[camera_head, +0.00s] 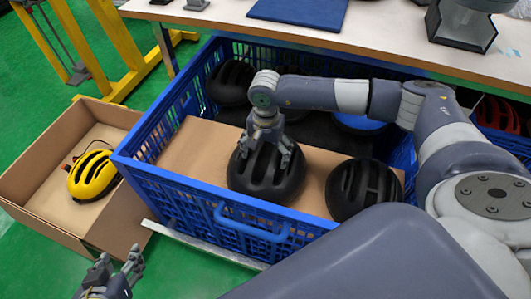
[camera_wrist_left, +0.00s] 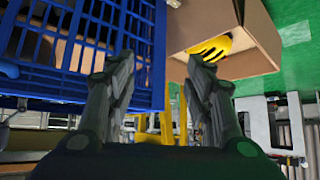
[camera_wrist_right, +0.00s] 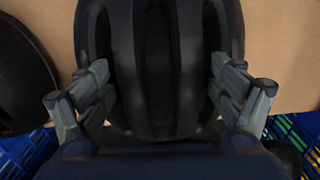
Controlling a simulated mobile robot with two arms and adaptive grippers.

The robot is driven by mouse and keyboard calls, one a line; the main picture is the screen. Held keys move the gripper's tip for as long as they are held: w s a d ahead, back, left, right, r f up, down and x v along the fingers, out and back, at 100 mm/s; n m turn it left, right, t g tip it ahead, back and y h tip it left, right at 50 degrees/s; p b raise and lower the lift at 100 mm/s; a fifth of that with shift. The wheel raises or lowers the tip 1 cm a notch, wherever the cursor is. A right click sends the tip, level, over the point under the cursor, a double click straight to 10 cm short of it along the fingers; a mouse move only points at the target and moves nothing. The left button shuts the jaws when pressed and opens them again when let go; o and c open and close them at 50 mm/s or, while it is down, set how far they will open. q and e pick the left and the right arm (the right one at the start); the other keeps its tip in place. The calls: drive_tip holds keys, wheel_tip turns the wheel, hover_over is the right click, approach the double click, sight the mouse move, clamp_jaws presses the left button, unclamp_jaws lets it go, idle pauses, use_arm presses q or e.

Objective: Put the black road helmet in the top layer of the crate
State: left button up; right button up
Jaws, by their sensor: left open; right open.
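A black road helmet (camera_head: 262,176) sits on the cardboard layer (camera_head: 200,143) near the front wall of the blue crate (camera_head: 170,187). My right gripper (camera_head: 268,150) is open above this helmet. In the right wrist view the fingers of my right gripper (camera_wrist_right: 160,95) stand on both sides of the black helmet (camera_wrist_right: 158,50); whether they touch it I cannot tell. A second black helmet (camera_head: 362,190) sits to its right on the cardboard. My left gripper (camera_head: 118,270) is open and empty, low in front of the crate; it also shows in the left wrist view (camera_wrist_left: 160,75).
A cardboard box (camera_head: 40,187) with a yellow helmet (camera_head: 92,176) stands left of the crate. Further helmets, including a black one (camera_head: 230,82) and a red one (camera_head: 497,115), lie at the back. A table (camera_head: 370,30) stands behind. Yellow posts (camera_head: 120,45) rise at the left.

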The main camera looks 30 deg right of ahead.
use_arm(q)
drive_tip(key=shift+s, duration=0.1)
use_arm(e)
drive_tip(key=shift+r, duration=0.1)
use_arm(q)
drive_tip(key=s+a+f+g+p, duration=0.1)
drive_tip(key=s+g, duration=0.1)
drive_tip(key=s, duration=0.3)
drive_tip(key=s+a+f+g+y+p, duration=0.1)
drive_tip(key=s+a+f+g, duration=0.1)
drive_tip(key=s, duration=0.3)
drive_tip(key=shift+a+f+g+p, duration=0.2)
drive_tip(key=shift+g+p, duration=0.1)
drive_tip(key=shift+g, duration=0.4)
use_arm(e)
wheel_tip(320, 180, up, 12)
